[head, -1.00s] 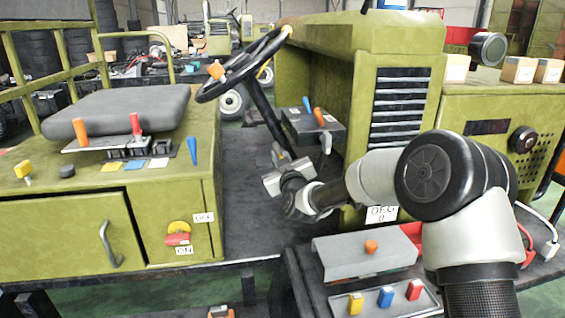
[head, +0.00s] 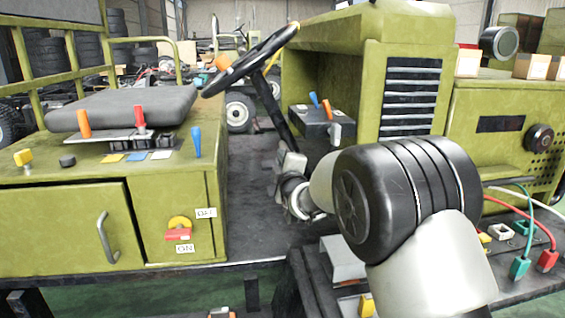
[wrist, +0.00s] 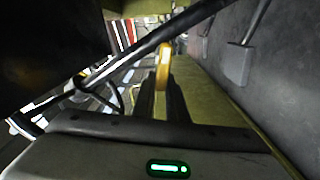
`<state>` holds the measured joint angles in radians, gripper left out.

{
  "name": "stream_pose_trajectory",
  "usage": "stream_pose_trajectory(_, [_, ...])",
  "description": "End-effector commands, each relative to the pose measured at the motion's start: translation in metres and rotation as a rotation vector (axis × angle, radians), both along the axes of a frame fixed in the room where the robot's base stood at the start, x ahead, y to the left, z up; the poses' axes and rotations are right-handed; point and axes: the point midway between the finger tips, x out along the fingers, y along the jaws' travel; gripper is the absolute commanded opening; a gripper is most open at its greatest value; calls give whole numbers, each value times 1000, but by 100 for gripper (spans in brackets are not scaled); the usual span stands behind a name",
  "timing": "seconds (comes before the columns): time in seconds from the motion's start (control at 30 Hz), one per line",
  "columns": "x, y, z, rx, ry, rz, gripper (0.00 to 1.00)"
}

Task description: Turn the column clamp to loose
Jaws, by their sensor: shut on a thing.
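The steering column (head: 280,110) slopes as a dark bar below the black steering wheel (head: 250,60). My gripper (head: 286,146) is low beside the column, under the small dark control box. In the wrist view, my two dark fingers (wrist: 162,92) are shut on a yellow-orange handle (wrist: 164,62), which I take to be the column clamp. It stands upright between the fingertips, its lower part hidden by them. In the head view the handle cannot be made out at the gripper. The clamp's loose or tight marking is not visible.
The control box (head: 318,122) with blue and orange levers is just right of the column. The seat cabinet (head: 70,225) stands left, the green hood (head: 350,35) behind. A dark bar (wrist: 130,55) crosses the wrist view close by. The dark floor (head: 250,200) left of my gripper is clear.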

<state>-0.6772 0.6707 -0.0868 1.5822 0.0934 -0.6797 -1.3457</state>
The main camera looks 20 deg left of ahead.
Motion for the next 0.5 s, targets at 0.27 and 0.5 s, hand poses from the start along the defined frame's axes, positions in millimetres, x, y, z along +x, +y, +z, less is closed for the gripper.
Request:
stream_pose_trajectory(0.27, [0, 0, -5, -145, -87, -1, 0])
stream_pose_trajectory(0.5, [0, -1, -7, -206, -125, -3, 0])
